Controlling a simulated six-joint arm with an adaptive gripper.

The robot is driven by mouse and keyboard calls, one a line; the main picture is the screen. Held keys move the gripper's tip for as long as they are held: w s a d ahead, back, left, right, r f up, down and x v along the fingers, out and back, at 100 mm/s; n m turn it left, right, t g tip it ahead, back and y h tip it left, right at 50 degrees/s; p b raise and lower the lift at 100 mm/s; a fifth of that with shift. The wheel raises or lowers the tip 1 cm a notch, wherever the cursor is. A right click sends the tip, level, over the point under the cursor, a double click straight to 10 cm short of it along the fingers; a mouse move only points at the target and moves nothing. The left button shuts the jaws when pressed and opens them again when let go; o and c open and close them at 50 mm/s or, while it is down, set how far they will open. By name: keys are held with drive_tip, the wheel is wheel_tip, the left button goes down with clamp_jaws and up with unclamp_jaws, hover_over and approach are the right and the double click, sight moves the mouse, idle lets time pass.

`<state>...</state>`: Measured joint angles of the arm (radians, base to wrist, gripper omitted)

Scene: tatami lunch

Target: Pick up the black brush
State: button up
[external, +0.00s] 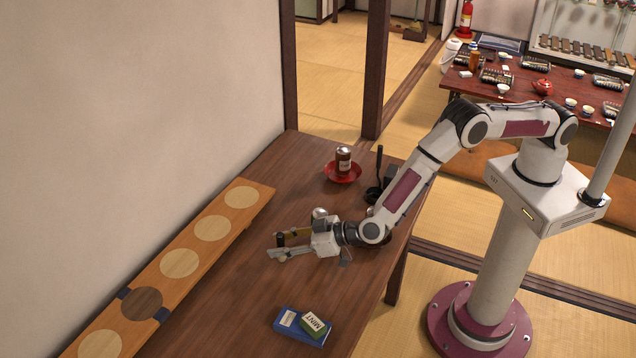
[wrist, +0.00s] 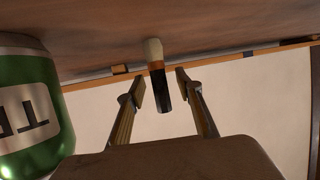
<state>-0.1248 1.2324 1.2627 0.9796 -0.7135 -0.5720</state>
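The black brush (wrist: 161,92) shows in the wrist view, with a black handle, a brown band and a pale rounded tip. It lies in line with the gap between the two fingers of my gripper (wrist: 160,88). The fingers are apart, with space showing on both sides of the brush. I cannot tell how far the fingertips are from it in depth. In the external view my gripper (external: 277,248) is low over the wooden table (external: 230,285), its fingers spread. The brush cannot be made out clearly there.
A green can (wrist: 30,115) is close at the left of the wrist view. A long board (external: 190,240) runs beside the wall.

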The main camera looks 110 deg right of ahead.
drive_tip(key=shift+w, duration=0.1)
drive_tip(key=shift+c, duration=0.2)
clamp_jaws()
drive_tip(key=shift+r, duration=0.1)
idle(0.4)
drive_tip(key=shift+r, duration=4.9)
